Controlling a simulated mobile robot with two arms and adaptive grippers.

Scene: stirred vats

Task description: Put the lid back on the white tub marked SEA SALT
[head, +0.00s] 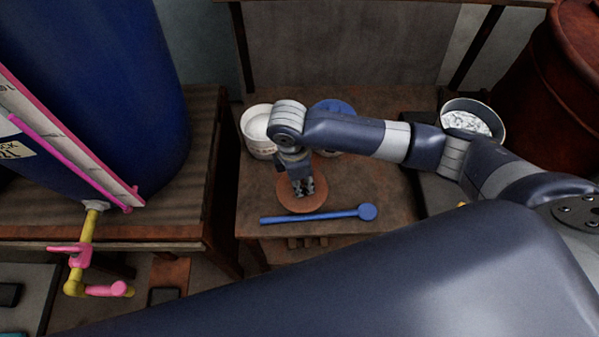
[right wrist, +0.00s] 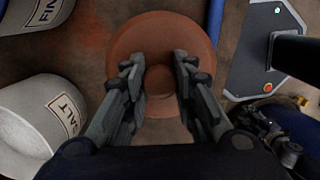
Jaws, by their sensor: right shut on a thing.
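The white tub (head: 258,144) stands at the back left of the small table, its top open. In the right wrist view it is the tub (right wrist: 38,125) at lower left, its label partly cut off and reading SALT. The round red-brown lid (head: 315,202) is at the middle of the table, in front and right of the tub. It also shows in the right wrist view (right wrist: 160,28). My right gripper (head: 303,190) points down over the lid, shut on its knob (right wrist: 159,82). I cannot tell whether the lid touches the tabletop. My left gripper is not in view.
A blue scoop (head: 320,215) lies along the front of the table. A second tub, blue-topped (head: 333,106), is behind my right arm. A bucket of white material (head: 470,121) stands at right. A big blue vat (head: 110,90) with a pink-handled tap is at left.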

